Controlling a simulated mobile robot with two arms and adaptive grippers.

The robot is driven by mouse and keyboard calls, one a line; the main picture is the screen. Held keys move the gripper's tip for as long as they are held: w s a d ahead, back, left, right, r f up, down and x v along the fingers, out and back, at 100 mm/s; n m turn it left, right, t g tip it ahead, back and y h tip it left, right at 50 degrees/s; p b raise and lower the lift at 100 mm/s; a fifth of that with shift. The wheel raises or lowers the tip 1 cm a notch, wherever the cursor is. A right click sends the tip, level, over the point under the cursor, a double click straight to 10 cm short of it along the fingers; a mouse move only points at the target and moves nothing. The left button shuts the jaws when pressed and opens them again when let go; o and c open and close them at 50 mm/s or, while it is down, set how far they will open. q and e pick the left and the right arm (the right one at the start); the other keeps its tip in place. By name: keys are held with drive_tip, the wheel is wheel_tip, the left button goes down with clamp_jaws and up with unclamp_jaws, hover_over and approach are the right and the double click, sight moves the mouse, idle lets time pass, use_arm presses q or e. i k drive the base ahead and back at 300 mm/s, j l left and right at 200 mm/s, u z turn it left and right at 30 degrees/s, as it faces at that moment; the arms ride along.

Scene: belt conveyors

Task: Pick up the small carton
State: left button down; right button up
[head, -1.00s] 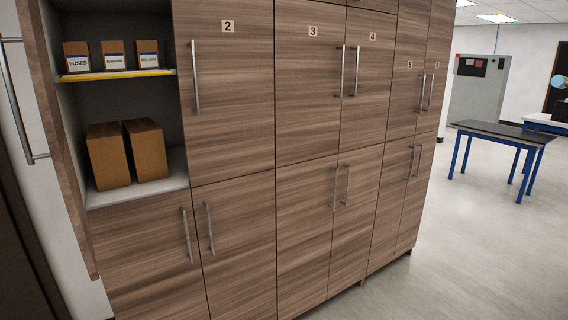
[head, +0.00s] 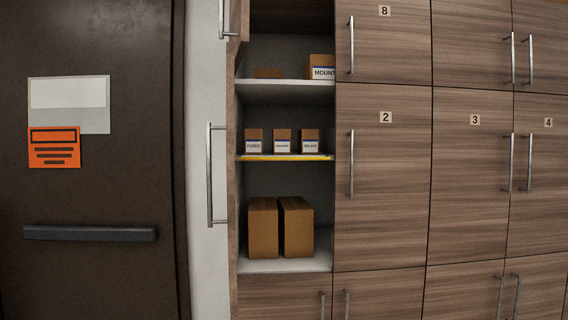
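Several cartons stand in an open cabinet bay in the head view. Three small labelled cartons stand in a row on the middle shelf (head: 290,157), which has a yellow front edge: the "FUSES" carton (head: 254,136) on the left, a middle carton (head: 282,136) whose label is too small to read, and a carton labelled "RELAYS" (head: 309,136) on the right. Two larger plain cartons, a left one (head: 263,230) and a right one (head: 297,228), stand side by side on the shelf below. Neither of my grippers is in view.
An open cabinet door (head: 233,190) with a long handle is at the bay's left. Closed door 2 (head: 385,200) adjoins it on the right. The upper shelf (head: 270,91) holds a "MOUNT" carton (head: 321,67) and a low carton (head: 267,72). A dark door (head: 100,260) with a push bar stands left.

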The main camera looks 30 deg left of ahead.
sight(253, 137)
drive_tip(key=i+l, duration=0.2)
drive_tip(key=i, duration=0.4)
drive_tip(key=i+u, duration=0.15)
drive_tip(key=u, duration=1.1)
